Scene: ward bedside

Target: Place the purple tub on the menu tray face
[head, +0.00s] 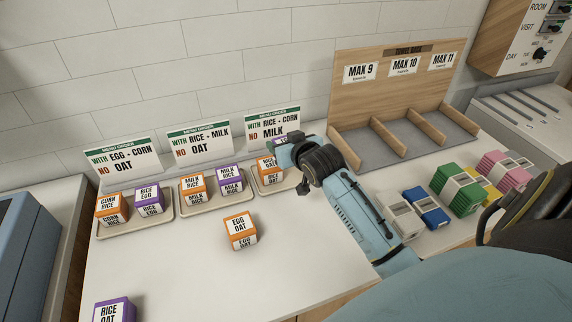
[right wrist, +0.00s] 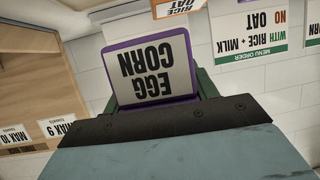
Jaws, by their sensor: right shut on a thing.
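My right gripper (head: 291,162) is shut on a purple tub (head: 284,141) with a white lid, near the third menu tray (head: 267,191). In the right wrist view the tub (right wrist: 152,68) reads EGG CORN upside down. In the head view the arm partly hides this tub and tray, so I cannot tell whether they touch. An orange RICE OAT tub (head: 266,163) stands on the tray's left part. Behind is a menu card (head: 272,123) reading WITH RICE + CORN, NO MILK. My left gripper is not in view.
Two other trays hold orange and purple tubs: the left tray (head: 133,230) and the middle tray (head: 213,204). An orange EGG OAT tub (head: 240,231) and a purple RICE OAT tub (head: 115,310) stand loose.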

